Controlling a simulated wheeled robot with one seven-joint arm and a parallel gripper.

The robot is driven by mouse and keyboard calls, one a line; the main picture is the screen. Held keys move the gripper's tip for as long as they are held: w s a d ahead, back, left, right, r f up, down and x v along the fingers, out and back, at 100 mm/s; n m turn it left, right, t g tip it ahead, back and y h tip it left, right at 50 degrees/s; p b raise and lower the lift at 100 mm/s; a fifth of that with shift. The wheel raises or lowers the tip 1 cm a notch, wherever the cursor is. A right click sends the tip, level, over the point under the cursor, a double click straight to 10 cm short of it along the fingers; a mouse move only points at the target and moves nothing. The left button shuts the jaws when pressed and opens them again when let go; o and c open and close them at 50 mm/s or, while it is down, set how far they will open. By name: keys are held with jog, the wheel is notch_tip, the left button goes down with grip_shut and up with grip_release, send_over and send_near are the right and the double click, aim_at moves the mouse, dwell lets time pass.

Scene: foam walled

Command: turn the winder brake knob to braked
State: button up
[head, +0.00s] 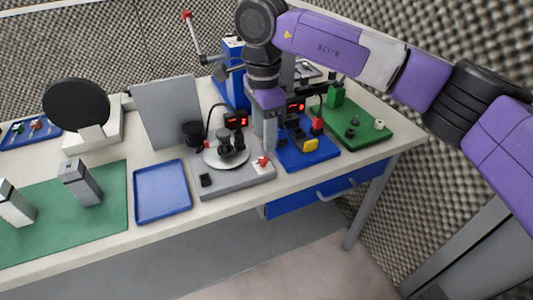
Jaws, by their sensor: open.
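A grey unit (238,181) stands near the table's front edge, with a round silver plate, black parts on the plate and a red-digit display behind. A red knob (263,161) with a white mount sits at its right side; it looks like the brake knob, but its marks are too small to read. My gripper (269,145) points down just behind and above the red knob, apart from it as far as I can tell. Its grey fingers are open and show nothing between them; the fingertips are partly hard to make out against the devices.
A blue-based device (307,153) with a yellow part stands close on the right, then a green board (362,137). A grey upright panel (168,112) stands behind left. A blue tray (162,191) lies left, beside a green mat (100,215) with grey blocks.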

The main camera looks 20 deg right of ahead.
aim_at(263, 158)
notch_tip(263, 158, down, 7)
jog(key=shift+a+r, duration=0.1)
jog(key=shift+c, duration=0.5)
grip_shut()
